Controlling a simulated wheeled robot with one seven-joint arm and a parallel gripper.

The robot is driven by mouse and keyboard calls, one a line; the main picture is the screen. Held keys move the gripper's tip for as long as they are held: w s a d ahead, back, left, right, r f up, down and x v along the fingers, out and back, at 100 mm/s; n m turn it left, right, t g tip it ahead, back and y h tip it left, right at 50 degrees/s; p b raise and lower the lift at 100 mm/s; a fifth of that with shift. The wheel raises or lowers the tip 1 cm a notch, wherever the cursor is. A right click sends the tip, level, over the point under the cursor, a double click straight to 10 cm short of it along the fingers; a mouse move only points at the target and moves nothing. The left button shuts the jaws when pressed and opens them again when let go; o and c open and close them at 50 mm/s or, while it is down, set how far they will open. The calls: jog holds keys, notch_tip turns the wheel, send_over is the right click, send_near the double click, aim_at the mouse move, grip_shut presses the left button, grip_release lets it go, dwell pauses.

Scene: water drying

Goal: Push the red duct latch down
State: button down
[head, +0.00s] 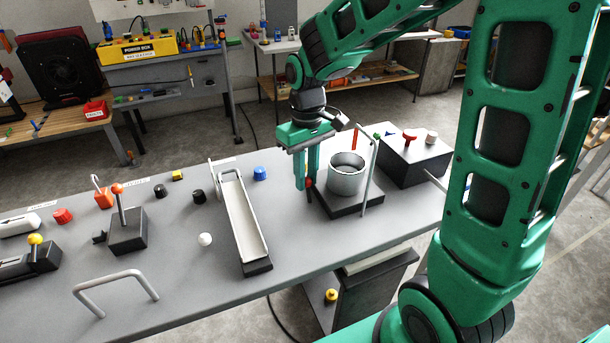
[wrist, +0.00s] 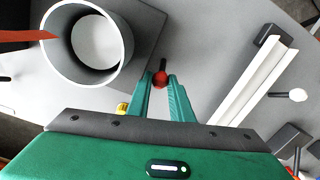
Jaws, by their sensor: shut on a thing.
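The red duct latch shows in the wrist view as a round red knob (wrist: 160,79) on a short black stem. It sits between the fingertips of my gripper (wrist: 159,77), which is shut on it. In the head view my gripper (head: 307,184) points down at the left side of the duct's dark base, and a little red of the knob (head: 310,182) shows by the fingers. The metal duct (head: 347,181), an open upright cylinder, stands on a dark base (head: 350,206) just right of my gripper. The latch's lower part is mostly hidden in the head view.
A thin upright frame (head: 372,172) stands close right of the duct. A dark box (head: 415,165) with a red knob is farther right. A white chute (head: 243,215) and a blue knob (head: 260,173) lie left of my gripper. Bare table separates chute and duct.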

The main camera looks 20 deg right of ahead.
jog(key=shift+w+f+g, duration=0.2)
jog(key=shift+w+g, duration=0.4)
jog(key=shift+g, duration=0.4)
jog(key=shift+d, duration=0.1)
jog(key=c, duration=1.6)
grip_release()
jog(key=v, duration=1)
jog(key=shift+w+r, duration=0.1)
jog(key=shift+r, duration=0.25)
